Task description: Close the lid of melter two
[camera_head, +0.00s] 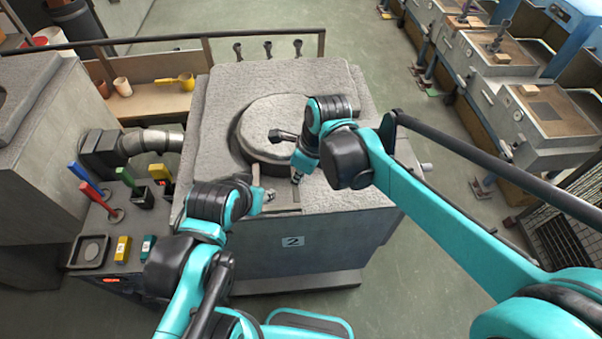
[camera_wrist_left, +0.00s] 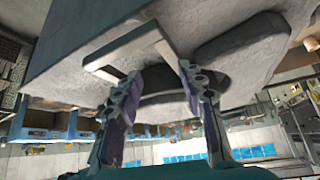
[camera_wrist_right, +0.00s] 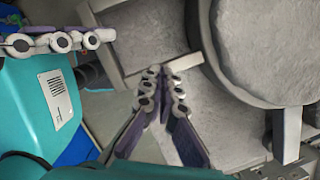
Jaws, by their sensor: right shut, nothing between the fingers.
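Melter two (camera_head: 292,242), a grey block with a "2" plate, stands in the middle. Its round grey lid (camera_head: 270,122) lies flat on top, with a dark crescent along its left and front edge; I cannot tell if it is fully seated. A short dark-tipped handle (camera_head: 284,136) sticks out near the lid's front right. The lid also shows in the right wrist view (camera_wrist_right: 268,45). My left gripper (camera_head: 266,196) is open and empty at the top's front edge, by a pale rectangular frame (camera_wrist_left: 112,70). My right gripper (camera_wrist_right: 160,78) is shut and empty over the top, just in front of the lid.
A side bench with colored-handled tools (camera_head: 92,184) and small blocks stands at the left. A shelf with cups and a yellow ladle (camera_head: 186,81) is behind it. A dark rail (camera_head: 267,33) runs behind the melter. Work stations (camera_head: 545,110) line the right, with open floor between.

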